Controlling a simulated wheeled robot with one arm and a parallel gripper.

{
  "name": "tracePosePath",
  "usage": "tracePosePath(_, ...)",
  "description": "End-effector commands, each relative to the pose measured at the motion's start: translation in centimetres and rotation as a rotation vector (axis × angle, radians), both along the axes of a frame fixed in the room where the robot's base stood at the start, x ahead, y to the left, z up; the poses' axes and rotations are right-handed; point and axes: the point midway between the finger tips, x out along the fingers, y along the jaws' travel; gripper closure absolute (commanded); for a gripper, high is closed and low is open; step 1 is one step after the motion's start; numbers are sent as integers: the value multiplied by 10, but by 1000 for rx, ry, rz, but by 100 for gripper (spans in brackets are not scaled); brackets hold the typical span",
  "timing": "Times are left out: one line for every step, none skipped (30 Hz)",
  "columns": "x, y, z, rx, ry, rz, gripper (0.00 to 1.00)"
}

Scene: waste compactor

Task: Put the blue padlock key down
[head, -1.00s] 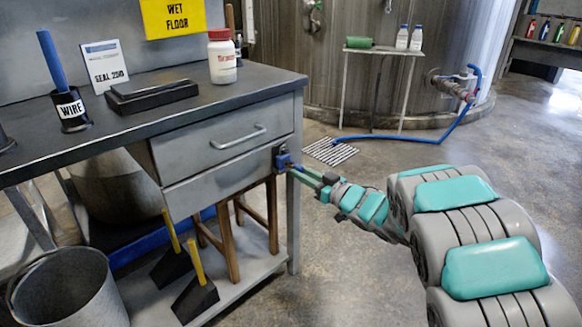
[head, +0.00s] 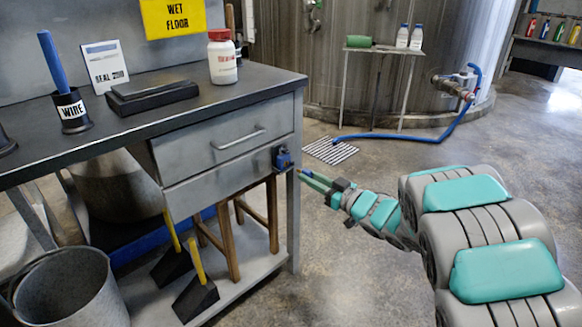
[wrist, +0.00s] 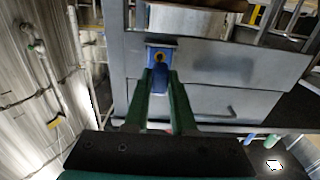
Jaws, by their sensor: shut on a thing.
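The blue padlock (head: 283,158) hangs at the right end of the lower drawer, by the desk's corner post. In the wrist view the padlock (wrist: 161,52) faces me, with a brass-coloured round spot on its front. My gripper (head: 302,174) is just right of and below the padlock, with a small gap in the head view. In the wrist view its green fingers (wrist: 160,88) are shut on a small blue piece, the blue padlock key (wrist: 160,74), which sits right below the brass spot. The key is too small to make out in the head view.
The grey desk (head: 60,150) holds a WIRE cup (head: 71,112), a black box (head: 152,95) and a white jar (head: 222,60). Two drawers are shut beneath. A metal bucket (head: 70,290) stands at lower left. Open floor lies right of the desk, near a drain grate (head: 330,151).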

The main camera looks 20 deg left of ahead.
Motion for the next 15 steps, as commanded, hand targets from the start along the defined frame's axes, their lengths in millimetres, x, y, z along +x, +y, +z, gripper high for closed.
tracePosePath(0, 0, 0, 0, 0, 0, 100)
tracePosePath(0, 0, 0, 0, 0, 0, 100)
tracePosePath(0, 0, 0, 0, 0, 0, 100)
tracePosePath(0, 0, 0, 0, 0, 0, 100)
tracePosePath(0, 0, 0, 0, 0, 0, 100)
tracePosePath(0, 0, 0, 0, 0, 0, 100)
tracePosePath(0, 0, 0, 0, 0, 0, 100)
tracePosePath(0, 0, 0, 0, 0, 0, 100)
tracePosePath(0, 0, 0, 0, 0, 0, 100)
tracePosePath(0, 0, 0, 0, 0, 0, 100)
tracePosePath(0, 0, 0, 0, 0, -1, 100)
tracePosePath(1, -1, 1, 0, 0, -5, 100)
tracePosePath(3, -3, 1, 0, 0, -12, 100)
tracePosePath(6, -5, 3, 1, 0, -22, 100)
tracePosePath(11, -10, 5, 2, -1, -42, 100)
